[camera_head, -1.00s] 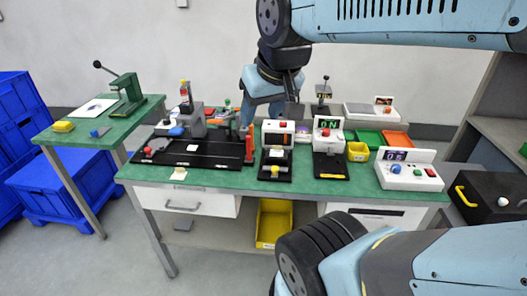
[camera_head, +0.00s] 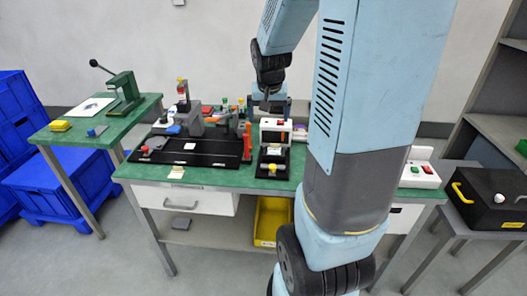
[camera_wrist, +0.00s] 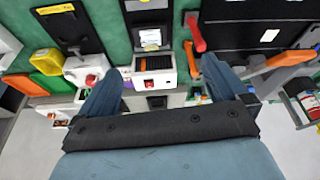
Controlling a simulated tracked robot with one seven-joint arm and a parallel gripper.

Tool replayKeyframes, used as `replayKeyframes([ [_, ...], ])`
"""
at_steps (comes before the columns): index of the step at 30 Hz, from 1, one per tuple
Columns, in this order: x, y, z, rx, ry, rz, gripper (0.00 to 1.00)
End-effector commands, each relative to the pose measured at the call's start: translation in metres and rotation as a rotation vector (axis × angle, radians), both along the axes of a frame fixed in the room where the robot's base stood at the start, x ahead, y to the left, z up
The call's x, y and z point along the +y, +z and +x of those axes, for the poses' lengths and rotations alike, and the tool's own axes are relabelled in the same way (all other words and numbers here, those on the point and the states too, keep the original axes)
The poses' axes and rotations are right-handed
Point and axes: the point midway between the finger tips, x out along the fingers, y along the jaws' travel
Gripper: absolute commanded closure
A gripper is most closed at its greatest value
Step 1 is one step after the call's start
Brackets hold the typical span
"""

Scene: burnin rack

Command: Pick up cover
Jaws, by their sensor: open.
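No part is clearly marked as the cover, and I cannot tell which piece it is. My gripper (camera_wrist: 158,85) is open and empty, with its two blue fingers spread apart. In the wrist view, a white boxy device (camera_wrist: 154,80) with a red button and a dark slotted top lies between the fingers in the picture. In the head view, my gripper (camera_head: 268,107) is over the back of the green bench, behind that white device (camera_head: 272,135). I see no contact with it. My arm hides the devices to its right.
A black fixture board (camera_head: 195,153) with a red upright handle (camera_head: 247,142) stands left of the device. A yellow bin (camera_wrist: 47,61) and an orange tray (camera_wrist: 25,84) show in the wrist view. A black case (camera_head: 492,203) stands at the right. A green press (camera_head: 124,92) stands on the left table.

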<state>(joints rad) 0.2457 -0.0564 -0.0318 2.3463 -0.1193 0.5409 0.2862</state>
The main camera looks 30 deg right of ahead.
Motion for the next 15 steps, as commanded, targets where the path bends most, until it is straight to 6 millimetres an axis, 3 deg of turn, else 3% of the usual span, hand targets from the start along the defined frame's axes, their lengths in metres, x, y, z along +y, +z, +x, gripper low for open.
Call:
replayKeyframes([
  [6,-0.031,-0.047,0.023,0.033,-0.085,0.017,0.0],
  [15,-0.046,-0.074,0.033,0.044,-0.126,0.024,0.0],
])
